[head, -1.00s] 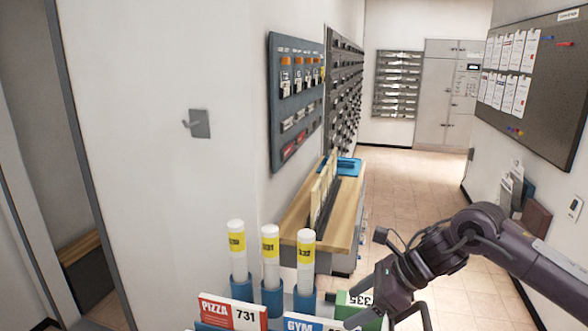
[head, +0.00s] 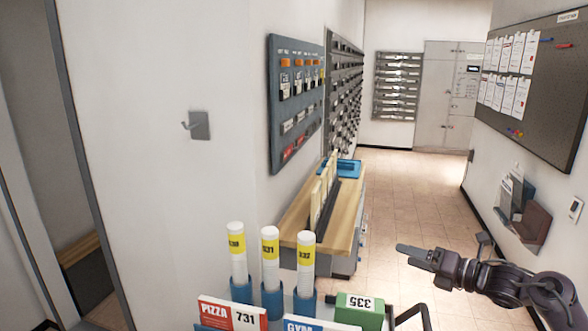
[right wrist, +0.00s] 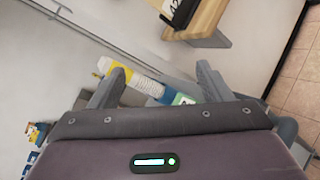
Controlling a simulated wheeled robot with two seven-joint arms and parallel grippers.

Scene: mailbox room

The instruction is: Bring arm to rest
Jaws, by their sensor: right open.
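My right gripper (head: 405,252) is at the lower right in the head view, its arm coming in from the right edge. It is held in the air to the right of the wooden counter and the cart items, apart from them. In the right wrist view its two fingers (right wrist: 160,84) are spread, with nothing between them. The white tubes with yellow labels and the green box show beyond the fingers there. My left gripper is not in view.
Three white tubes (head: 270,258) stand in blue holders at the front. A green box (head: 358,310) and PIZZA box (head: 232,314) are beside them. A wooden counter (head: 295,222) stands behind. A pinboard (head: 535,85) hangs right. The tiled floor (head: 410,190) is clear down the middle.

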